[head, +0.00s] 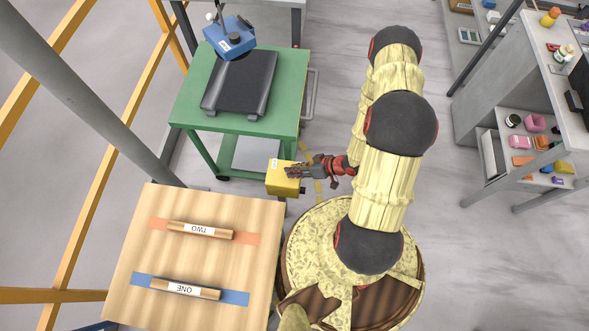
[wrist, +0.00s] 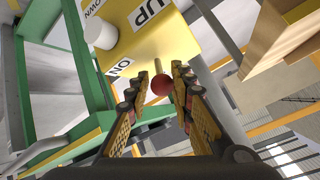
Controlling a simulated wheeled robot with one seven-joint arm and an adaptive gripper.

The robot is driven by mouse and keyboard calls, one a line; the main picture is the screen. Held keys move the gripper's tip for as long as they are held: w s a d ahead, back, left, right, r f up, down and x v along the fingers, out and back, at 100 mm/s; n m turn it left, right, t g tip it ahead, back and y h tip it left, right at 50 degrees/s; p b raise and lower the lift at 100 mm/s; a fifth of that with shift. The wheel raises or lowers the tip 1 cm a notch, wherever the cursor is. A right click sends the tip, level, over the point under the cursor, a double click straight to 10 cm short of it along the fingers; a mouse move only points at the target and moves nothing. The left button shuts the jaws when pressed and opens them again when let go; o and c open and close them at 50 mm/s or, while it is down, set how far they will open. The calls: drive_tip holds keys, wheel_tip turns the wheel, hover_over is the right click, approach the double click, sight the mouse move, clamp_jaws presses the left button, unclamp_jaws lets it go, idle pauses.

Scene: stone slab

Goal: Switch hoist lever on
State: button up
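The yellow control box (head: 283,178) is by the green cart's lower right corner in the head view. The wrist view shows its yellow face (wrist: 185,38) with UP, DOWN and ON labels and a white cylinder (wrist: 100,33). The hoist lever (wrist: 161,84) is a short pale stem with a dark red ball, sticking out towards me beside the ON label (wrist: 119,68). My gripper (wrist: 163,76) is open, with one finger on each side of the ball. Gaps show on both sides. In the head view my gripper (head: 300,172) covers part of the box and hides the lever.
The green cart (head: 185,105) carries a black cradle (head: 240,82), with a blue hoist block (head: 230,38) at its far end. A wooden table (head: 190,262) with two labelled pieces stands at lower left. Grey shelves (head: 480,95) stand at right. A grey post (head: 90,95) crosses the left.

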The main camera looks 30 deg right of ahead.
drive_tip(key=o, duration=0.3)
drive_tip(key=shift+o, duration=0.2)
drive_tip(key=shift+s, duration=0.1)
drive_tip(key=v, duration=1.2)
